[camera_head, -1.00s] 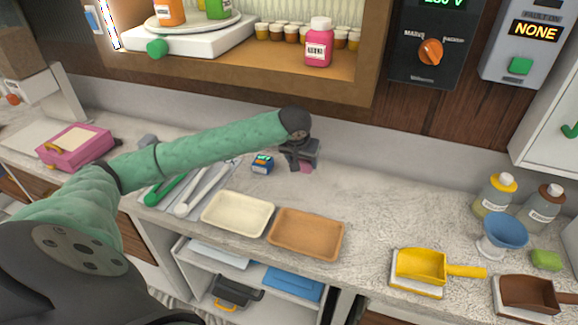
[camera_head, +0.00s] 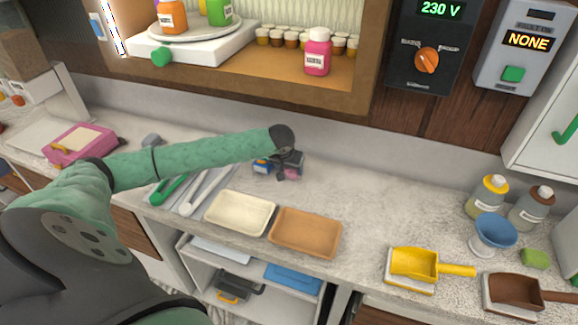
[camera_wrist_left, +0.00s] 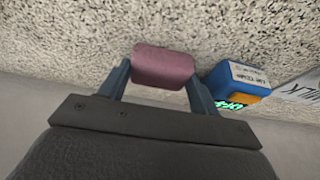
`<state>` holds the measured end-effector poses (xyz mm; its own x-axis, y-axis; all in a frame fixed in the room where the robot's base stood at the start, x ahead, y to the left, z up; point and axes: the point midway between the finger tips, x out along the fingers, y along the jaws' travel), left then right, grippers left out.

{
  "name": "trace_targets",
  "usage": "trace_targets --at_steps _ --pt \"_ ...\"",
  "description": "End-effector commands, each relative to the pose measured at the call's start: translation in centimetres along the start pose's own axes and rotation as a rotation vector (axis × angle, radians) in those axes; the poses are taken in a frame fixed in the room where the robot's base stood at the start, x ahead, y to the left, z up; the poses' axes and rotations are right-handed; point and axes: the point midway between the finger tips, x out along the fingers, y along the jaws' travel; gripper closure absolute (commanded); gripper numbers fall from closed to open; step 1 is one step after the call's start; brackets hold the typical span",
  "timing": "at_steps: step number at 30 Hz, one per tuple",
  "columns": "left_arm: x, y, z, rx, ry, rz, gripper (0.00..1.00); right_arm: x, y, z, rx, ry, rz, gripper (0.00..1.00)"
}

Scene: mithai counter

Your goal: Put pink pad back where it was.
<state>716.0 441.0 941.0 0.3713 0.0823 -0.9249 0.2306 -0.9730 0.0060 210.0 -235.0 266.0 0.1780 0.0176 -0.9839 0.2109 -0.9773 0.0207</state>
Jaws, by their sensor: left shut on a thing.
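The pink pad (camera_wrist_left: 163,68) is held between the two fingers of my left gripper (camera_wrist_left: 158,80) in the left wrist view, with the speckled counter behind it. In the head view my left gripper (camera_head: 289,171) is over the counter behind the two trays, close to a small blue device; the pad is mostly hidden there. I cannot tell whether the pad touches the counter. My right gripper is not in view.
The small blue device (camera_head: 262,166) sits just left of the gripper; it also shows in the wrist view (camera_wrist_left: 238,80). A cream tray (camera_head: 240,228) and a brown tray (camera_head: 307,253) lie in front. Tongs (camera_head: 207,190) lie left.

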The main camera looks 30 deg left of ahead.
Motion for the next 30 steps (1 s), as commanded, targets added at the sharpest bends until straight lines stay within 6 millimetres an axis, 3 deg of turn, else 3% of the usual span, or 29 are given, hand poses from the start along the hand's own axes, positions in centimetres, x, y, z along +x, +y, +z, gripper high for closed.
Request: trace_targets --at_steps 4,5,8,20,23,26,30 --pt "0.1 0.0 0.1 0.000 -0.001 0.000 0.62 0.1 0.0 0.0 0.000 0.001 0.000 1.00" --pt "0.1 0.0 0.1 0.000 -0.001 0.001 0.34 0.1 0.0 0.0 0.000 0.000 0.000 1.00" --pt "0.1 0.1 0.1 0.000 -0.001 0.001 0.16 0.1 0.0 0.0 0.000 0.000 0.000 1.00" --pt "-0.5 0.1 0.1 0.001 0.001 0.001 0.16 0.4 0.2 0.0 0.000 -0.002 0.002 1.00" --pt "-1.6 0.1 0.1 0.001 0.001 0.002 0.16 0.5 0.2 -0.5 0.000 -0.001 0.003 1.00" --pt "-3.4 0.0 0.1 0.002 0.003 0.001 0.16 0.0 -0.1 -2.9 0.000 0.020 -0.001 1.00" --pt "-6.1 0.0 0.1 0.002 0.003 0.001 0.16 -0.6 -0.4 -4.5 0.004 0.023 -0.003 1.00"
